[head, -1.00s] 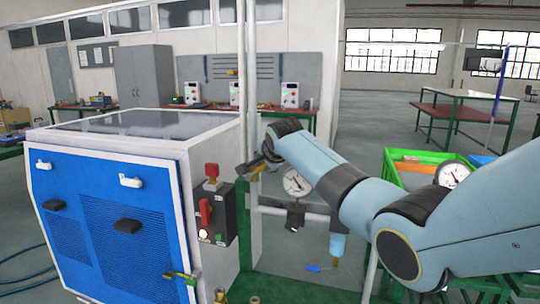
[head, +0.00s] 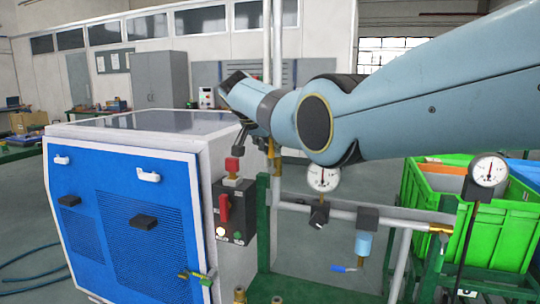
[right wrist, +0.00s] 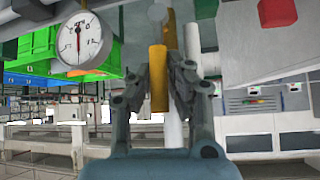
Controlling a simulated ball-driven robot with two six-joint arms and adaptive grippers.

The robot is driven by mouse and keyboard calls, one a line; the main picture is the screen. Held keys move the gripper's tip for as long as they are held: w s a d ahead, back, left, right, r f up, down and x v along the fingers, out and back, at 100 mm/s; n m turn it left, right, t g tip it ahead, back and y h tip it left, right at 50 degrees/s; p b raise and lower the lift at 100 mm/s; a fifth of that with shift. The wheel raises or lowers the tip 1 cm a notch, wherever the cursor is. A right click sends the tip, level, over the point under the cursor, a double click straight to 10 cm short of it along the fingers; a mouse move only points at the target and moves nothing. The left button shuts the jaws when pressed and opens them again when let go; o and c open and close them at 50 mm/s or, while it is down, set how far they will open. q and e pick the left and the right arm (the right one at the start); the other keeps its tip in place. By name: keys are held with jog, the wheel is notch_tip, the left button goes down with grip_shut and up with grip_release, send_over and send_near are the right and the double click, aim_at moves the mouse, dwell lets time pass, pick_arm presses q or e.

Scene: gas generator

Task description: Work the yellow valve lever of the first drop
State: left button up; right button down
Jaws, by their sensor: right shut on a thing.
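The yellow valve lever (right wrist: 158,78) stands upright in the right wrist view, between the two dark fingers of my right gripper (right wrist: 163,88). The fingers are shut on it. In the head view my right gripper (head: 243,136) is small and dark, above the corner of the generator cabinet and beside the vertical drop pipe. Yellow parts of the valve (head: 272,150) show just right of it; the lever's exact outline is hard to make out there. My left gripper is not in view.
The blue and white generator cabinet (head: 135,225) stands left, with a control box (head: 233,212) on its side. Pressure gauges (head: 323,178) and a horizontal pipe (head: 335,212) lie below my right arm. A green crate (head: 488,232) stands at right.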

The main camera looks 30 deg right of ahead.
jog(key=shift+f+g+b, duration=0.25)
jog(key=shift+g+b, duration=0.05)
dwell(0.4)
jog(key=c, duration=1.3)
grip_release()
jog(key=shift+r, duration=0.1)
jog(key=shift+c, duration=0.2)
jog(key=shift+o, duration=0.5)
jog(key=shift+w+r, duration=0.1)
jog(key=shift+a, duration=0.1)
jog(key=v, duration=1.2)
